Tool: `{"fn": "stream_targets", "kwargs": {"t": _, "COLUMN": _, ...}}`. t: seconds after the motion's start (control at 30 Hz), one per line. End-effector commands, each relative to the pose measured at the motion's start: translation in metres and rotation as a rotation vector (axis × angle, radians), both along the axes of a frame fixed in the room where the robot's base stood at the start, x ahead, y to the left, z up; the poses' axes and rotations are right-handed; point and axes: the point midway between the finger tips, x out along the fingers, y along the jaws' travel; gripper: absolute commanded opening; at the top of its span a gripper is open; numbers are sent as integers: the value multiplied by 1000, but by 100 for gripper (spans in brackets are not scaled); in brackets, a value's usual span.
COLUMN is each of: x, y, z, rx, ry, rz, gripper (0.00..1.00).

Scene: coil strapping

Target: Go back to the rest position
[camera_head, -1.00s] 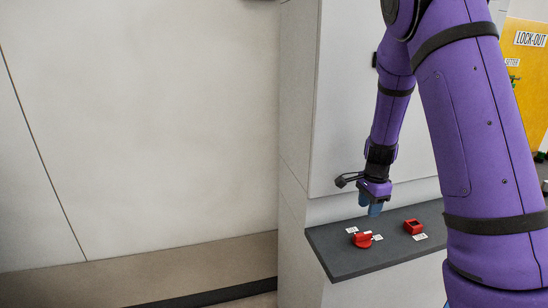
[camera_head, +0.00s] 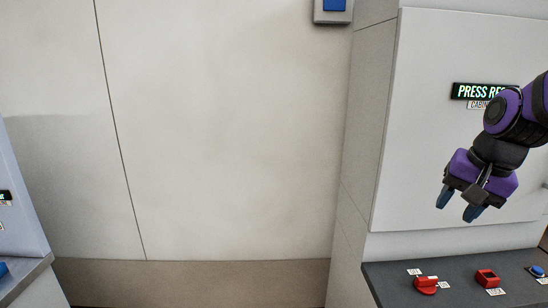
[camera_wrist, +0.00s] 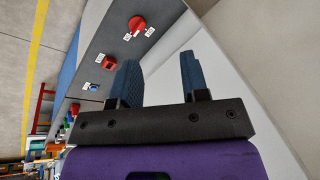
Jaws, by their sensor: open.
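My gripper (camera_head: 460,205) is purple and black with two blue fingers. It hangs in front of the white cabinet panel at the right of the head view, above the dark shelf. It is open and nothing is between the fingers. In the wrist view my gripper (camera_wrist: 158,80) also shows its fingers apart and empty. They are clear of the red parts on the shelf.
The dark shelf (camera_head: 395,295) holds a red rotary knob (camera_head: 425,285), a red square part (camera_head: 487,278) and a blue button (camera_head: 537,271), with small labels. A lit sign (camera_head: 478,91) is on the cabinet. A blue-buttoned box (camera_head: 333,10) is on the wall.

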Motion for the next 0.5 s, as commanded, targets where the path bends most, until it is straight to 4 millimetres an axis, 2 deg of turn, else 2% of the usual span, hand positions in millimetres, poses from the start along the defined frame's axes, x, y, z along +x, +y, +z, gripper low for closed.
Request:
{"fn": "stream_targets", "kwargs": {"t": 0.03, "x": -12, "y": 4, "z": 10, "rx": -17, "ry": -29, "rz": 47, "gripper": 42}}
{"fn": "stream_targets", "kwargs": {"t": 0.2, "x": -53, "y": 15, "z": 33, "rx": -99, "ry": -104, "rz": 220, "gripper": 42}}
{"fn": "stream_targets", "kwargs": {"t": 0.5, "x": -116, "y": 28, "z": 54, "rx": -270, "ry": -205, "rz": 464, "gripper": 42}}
